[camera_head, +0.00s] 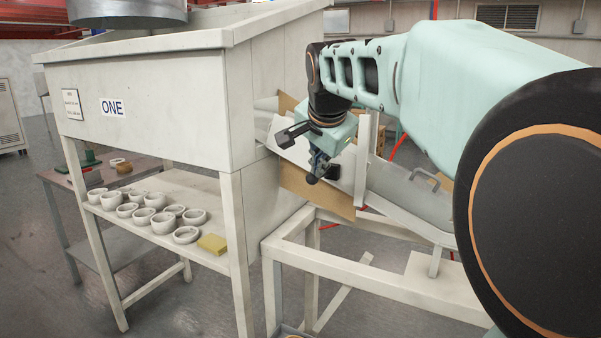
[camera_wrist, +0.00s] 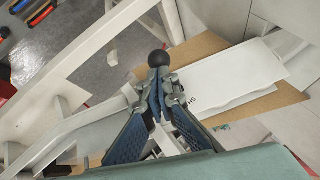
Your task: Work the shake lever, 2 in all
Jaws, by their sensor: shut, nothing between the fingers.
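The shake lever shows by its round black knob (camera_wrist: 160,58) in the wrist view. My gripper (camera_wrist: 158,82) is right beside the knob, with its fingertips closed together just below it in the picture. The fingers hold nothing. I cannot tell whether they touch the knob, and the lever's shaft is mostly hidden behind them. In the head view my gripper (camera_head: 318,168) points down by the sloping chute, with a small dark round end, likely the knob (camera_head: 311,179), at its tip. A white plate (camera_wrist: 250,78) with partly hidden dark lettering lies behind the fingers in the wrist view.
A large off-white bin (camera_head: 150,100) marked ONE stands at left. Several white rings and cups sit on its shelf (camera_head: 165,238), with a yellow block (camera_head: 212,243). A pale frame (camera_head: 340,268) supports the chute. Brown board (camera_head: 318,193) sticks out below it.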

